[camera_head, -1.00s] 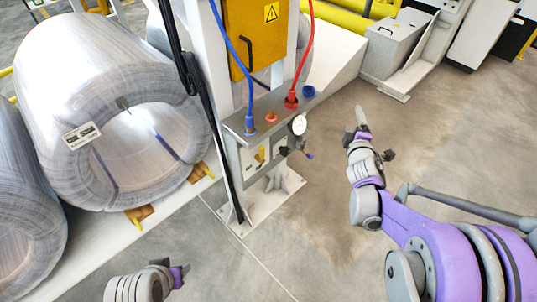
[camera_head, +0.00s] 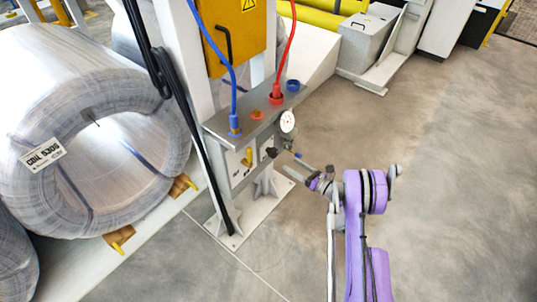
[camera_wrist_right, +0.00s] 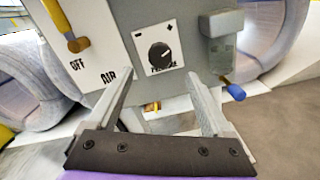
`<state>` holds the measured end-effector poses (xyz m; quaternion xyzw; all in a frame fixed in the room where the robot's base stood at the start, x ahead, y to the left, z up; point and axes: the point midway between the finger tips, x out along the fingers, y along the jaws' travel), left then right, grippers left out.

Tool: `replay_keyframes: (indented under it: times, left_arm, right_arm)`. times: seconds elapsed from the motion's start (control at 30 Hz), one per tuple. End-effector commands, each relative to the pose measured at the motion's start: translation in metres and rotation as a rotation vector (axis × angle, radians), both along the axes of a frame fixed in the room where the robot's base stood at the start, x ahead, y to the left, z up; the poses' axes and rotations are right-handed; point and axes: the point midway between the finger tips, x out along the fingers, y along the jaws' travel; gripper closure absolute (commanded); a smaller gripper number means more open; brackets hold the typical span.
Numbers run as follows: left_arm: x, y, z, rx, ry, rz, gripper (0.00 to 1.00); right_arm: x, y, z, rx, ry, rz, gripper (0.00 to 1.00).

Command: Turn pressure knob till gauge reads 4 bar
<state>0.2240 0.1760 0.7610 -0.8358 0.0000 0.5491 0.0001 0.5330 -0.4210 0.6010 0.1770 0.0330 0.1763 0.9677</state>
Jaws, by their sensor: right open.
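The pressure knob (camera_wrist_right: 160,56) is black with a white pointer mark, on a white label on the grey panel (camera_wrist_right: 185,95). In the head view the knob (camera_head: 271,153) is small on the panel's front. The round white gauge (camera_head: 288,121) stands at the panel's upper right edge; its needle is too small to read. My right gripper (camera_head: 291,169) is just in front of the panel, to the right of and below the knob. In the right wrist view my right gripper (camera_wrist_right: 158,76) is open and empty, its fingers pointing at the knob from below, apparently apart from it. My left gripper is out of view.
A yellow lever (camera_wrist_right: 65,24) by OFF and AIR labels is left of the knob. A blue-tipped valve lever (camera_wrist_right: 233,90) sticks out right of it. Blue (camera_head: 232,95) and red (camera_head: 284,65) hoses rise from the panel top. Open floor lies to the right.

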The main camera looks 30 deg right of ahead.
Motion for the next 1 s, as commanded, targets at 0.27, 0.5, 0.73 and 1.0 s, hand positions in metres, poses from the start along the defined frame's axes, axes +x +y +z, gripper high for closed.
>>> replay_keyframes:
  times: [0.27,0.5,0.73,1.0]
  left_arm:
    - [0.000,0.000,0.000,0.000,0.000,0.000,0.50]
    - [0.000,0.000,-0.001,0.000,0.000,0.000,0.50]
    - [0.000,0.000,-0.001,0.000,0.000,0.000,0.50]
    - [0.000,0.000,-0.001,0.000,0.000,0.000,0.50]
  right_arm:
    - [0.046,0.019,0.001,0.003,-0.001,0.002,0.16]
    - [0.083,0.032,0.001,0.004,-0.002,-0.001,0.16]
    - [0.096,0.036,0.002,0.004,-0.002,-0.002,0.16]
    - [0.096,0.036,0.002,0.005,-0.001,-0.003,0.21]
